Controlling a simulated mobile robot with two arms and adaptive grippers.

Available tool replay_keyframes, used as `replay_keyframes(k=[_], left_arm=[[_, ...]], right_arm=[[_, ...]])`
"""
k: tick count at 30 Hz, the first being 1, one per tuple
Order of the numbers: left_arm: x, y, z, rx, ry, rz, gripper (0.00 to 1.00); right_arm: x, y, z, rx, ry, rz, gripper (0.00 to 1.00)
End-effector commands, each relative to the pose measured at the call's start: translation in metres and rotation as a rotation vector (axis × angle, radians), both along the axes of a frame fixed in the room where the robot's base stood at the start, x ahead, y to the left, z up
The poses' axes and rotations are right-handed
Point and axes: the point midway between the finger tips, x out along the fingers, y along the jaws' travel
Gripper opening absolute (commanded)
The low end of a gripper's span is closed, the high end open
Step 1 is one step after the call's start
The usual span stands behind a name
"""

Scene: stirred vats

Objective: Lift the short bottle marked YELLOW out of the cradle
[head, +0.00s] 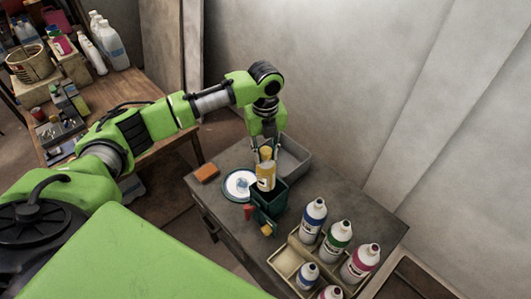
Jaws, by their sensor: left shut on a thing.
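My left gripper (265,143) is shut on a yellow bottle (266,174) with a pale label, holding it by its upper part. The bottle looks roughly upright. It shows in front of or over a dark green vat (268,203); I cannot tell whether its base is inside. Its marking is too small to read. The cradle (276,268) stands at the table's near right, away from the gripper. It holds tall blue (313,219), green (335,241) and magenta (359,263) bottles, plus short blue (307,276) and magenta (331,293) ones. One compartment at its left is empty. My right gripper is out of view.
A grey bin (294,160) stands behind the vat. A white round dish (239,185) with blue on it and an orange block (206,173) lie to the left. A wall rises behind the table. A cluttered wooden bench (130,92) stands at the upper left.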

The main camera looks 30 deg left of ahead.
Motion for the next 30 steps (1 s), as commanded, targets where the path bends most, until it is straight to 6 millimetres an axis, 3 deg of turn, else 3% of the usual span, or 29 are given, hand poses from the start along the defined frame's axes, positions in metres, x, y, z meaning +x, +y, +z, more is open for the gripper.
replay_keyframes(k=[30], left_arm=[[-0.084,-0.041,0.0,-0.001,-0.001,-0.003,0.05]], right_arm=[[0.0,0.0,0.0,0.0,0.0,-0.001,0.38]])
